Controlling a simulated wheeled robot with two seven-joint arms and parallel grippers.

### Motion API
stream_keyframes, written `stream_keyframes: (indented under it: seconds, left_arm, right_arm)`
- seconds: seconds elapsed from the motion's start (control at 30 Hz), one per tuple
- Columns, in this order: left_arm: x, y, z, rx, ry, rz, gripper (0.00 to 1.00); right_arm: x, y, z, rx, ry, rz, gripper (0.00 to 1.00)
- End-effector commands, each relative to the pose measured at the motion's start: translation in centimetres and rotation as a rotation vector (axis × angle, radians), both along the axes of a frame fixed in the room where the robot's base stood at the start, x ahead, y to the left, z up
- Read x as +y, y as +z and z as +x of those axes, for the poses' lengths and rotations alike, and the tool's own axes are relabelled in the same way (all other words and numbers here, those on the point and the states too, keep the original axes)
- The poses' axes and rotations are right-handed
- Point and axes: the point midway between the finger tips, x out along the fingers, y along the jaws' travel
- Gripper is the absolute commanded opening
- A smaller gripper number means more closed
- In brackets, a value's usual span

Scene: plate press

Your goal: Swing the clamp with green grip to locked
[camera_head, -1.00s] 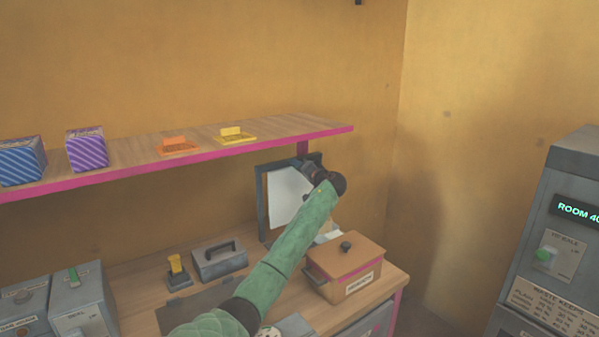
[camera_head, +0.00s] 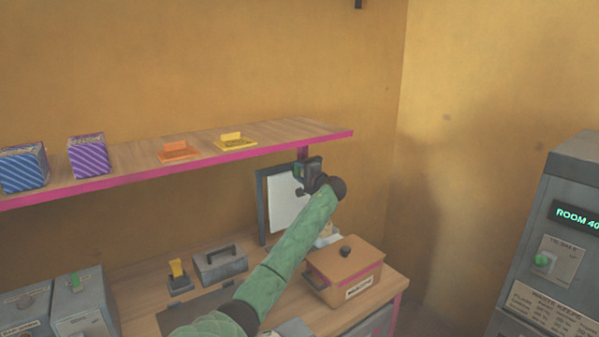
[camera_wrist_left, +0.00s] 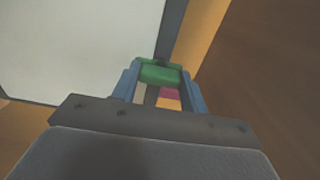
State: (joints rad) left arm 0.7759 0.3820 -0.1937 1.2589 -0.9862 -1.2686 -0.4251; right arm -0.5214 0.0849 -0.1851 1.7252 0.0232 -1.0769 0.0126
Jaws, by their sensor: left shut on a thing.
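My left gripper (camera_head: 306,172) is at the upper right corner of an upright dark frame (camera_head: 262,205) that holds a white sheet or plate (camera_head: 288,208). The left wrist view shows the green grip (camera_wrist_left: 160,75) between the two blue fingers of the gripper (camera_wrist_left: 160,84), which are shut on it. The white panel (camera_wrist_left: 80,45) lies just left of the grip there. In the head view the grip and most of the clamp are hidden or too small to make out. My right gripper is out of view.
A shelf with a pink edge (camera_head: 180,173) runs just above the gripper. On the bench are an orange lidded box (camera_head: 345,272), a grey handled box (camera_head: 220,264) and a yellow-topped lever (camera_head: 177,270). A grey machine (camera_head: 570,200) stands at the right.

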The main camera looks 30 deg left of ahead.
Motion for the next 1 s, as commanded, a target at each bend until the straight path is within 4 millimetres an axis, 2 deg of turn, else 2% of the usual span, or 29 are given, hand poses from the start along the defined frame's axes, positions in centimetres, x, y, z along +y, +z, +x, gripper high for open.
stream_keyframes:
  seconds: [0.23,0.53,0.57,0.67,1.0]
  left_arm:
    - [-0.2,0.0,0.1,0.023,-0.004,0.011,0.21]
    - [-0.2,0.0,0.1,0.024,-0.004,0.010,0.21]
    - [-0.2,0.0,0.1,0.024,-0.004,0.011,0.48]
    - [-0.2,0.0,0.1,0.023,-0.003,0.010,0.65]
    - [-0.4,0.0,-0.1,0.023,-0.002,0.010,0.65]
  right_arm:
    - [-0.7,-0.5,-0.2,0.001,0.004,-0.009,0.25]
    - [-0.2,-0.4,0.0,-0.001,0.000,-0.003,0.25]
    - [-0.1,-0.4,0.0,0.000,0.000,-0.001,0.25]
    - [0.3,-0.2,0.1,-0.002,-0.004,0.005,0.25]
    - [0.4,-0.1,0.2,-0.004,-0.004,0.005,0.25]
